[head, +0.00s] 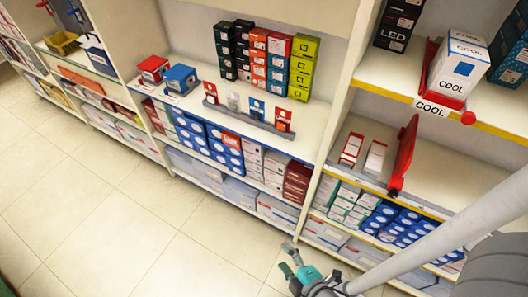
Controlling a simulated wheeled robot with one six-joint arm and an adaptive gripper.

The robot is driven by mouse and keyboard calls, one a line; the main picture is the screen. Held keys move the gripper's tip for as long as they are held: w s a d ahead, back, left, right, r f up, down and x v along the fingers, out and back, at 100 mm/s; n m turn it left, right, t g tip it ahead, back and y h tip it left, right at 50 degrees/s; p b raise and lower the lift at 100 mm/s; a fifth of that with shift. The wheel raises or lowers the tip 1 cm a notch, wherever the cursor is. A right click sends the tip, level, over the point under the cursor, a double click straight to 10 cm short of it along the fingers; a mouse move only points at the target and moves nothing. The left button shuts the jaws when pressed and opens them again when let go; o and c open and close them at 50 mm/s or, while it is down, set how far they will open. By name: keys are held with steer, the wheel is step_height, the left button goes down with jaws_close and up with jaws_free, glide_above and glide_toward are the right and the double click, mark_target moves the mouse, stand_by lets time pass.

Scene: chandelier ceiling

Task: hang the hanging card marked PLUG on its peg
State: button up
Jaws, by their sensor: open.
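Several small cards stand in a row in a grey holder (245,119) on the middle shelf: a red one (210,91), a white one (233,101), a blue one (257,108) and another red one (283,118). Two more red-and-white cards, a left one (351,149) and a right one (376,157), are on the right-hand shelf beside an upright red panel (403,154). Lettering on all these cards is too small to read, so I cannot tell which is marked PLUG. I cannot make out a peg. My gripper (293,266) is open and empty, low in front of the shelves, apart from the cards.
A box marked COOL (456,68) stands on the upper right shelf, with a red piece beside it. A white upright (318,170) divides the bays. The tiled floor (120,210) is clear at left.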

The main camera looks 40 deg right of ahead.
steer(key=w+d+f+n+g+h, duration=0.1)
steer(key=w+d+f+n+h, duration=0.3)
steer(key=w, duration=0.5)
steer(key=n+g+h, duration=0.5)
steer(key=n+h, duration=0.1)
steer(key=h, duration=0.5)
glide_toward(280, 128)
steer(key=shift+x, duration=5.05)
steer(key=shift+f, duration=0.15)
steer(key=shift+c, duration=0.2)
